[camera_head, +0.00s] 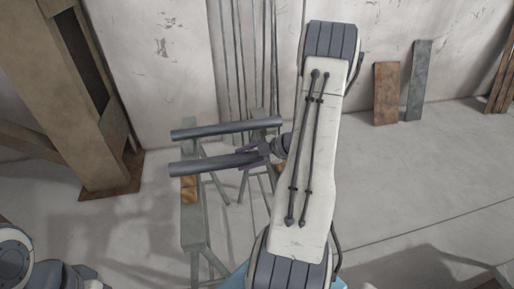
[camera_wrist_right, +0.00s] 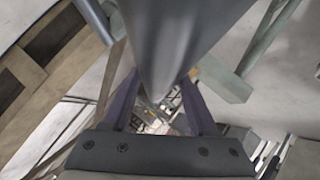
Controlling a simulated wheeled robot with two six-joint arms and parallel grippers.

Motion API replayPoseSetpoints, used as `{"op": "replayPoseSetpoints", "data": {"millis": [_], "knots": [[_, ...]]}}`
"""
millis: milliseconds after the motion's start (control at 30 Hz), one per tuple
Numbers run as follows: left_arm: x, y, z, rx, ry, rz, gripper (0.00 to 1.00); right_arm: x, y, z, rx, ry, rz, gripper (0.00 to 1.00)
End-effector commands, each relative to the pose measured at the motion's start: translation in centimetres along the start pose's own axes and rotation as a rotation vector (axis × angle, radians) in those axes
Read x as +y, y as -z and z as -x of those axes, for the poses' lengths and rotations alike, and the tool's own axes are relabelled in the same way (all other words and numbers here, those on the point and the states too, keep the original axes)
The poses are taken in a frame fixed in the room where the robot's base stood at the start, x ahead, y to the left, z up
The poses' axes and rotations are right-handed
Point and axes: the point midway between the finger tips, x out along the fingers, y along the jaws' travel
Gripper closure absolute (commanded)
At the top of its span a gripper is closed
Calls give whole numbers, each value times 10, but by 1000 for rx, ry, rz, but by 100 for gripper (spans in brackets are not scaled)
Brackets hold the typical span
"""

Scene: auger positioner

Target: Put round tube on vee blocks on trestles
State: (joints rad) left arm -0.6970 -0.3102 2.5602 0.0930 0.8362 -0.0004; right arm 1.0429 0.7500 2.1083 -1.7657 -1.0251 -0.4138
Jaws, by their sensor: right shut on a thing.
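My right gripper (camera_head: 258,152) is shut on a grey round tube (camera_head: 208,164), near its right end. In the right wrist view the tube (camera_wrist_right: 172,35) runs between its two purple fingers (camera_wrist_right: 160,105). The tube's left end is over the left green-grey trestle (camera_head: 193,232); I cannot tell whether it touches. A second grey tube (camera_head: 225,130) lies roughly parallel behind it, across the trestles. Orange-brown blocks (camera_head: 189,190) show on the left trestle in front of the held tube. The right trestle (camera_head: 245,185) is partly hidden by my right arm. My left gripper is not in view.
A large brown steel column (camera_head: 85,95) stands at the left. Long grey bars (camera_head: 240,55) lean on the wall behind the trestles. A rusty plate (camera_head: 386,93) and a grey plate (camera_head: 418,80) lean farther right. Floor at the right is clear.

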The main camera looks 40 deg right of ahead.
Motion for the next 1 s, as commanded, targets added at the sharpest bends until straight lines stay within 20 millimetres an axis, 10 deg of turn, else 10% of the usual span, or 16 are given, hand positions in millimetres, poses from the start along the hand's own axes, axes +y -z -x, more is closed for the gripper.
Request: {"op": "replayPoseSetpoints", "data": {"millis": [933, 967, 1000], "knots": [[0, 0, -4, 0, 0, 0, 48, -30, -19, -39, 2, -4, 4, 100], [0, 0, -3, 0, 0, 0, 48, -31, -19, -39, 0, 0, 2, 30], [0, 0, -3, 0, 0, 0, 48, -31, -19, -39, 0, 0, 2, 14]]}}
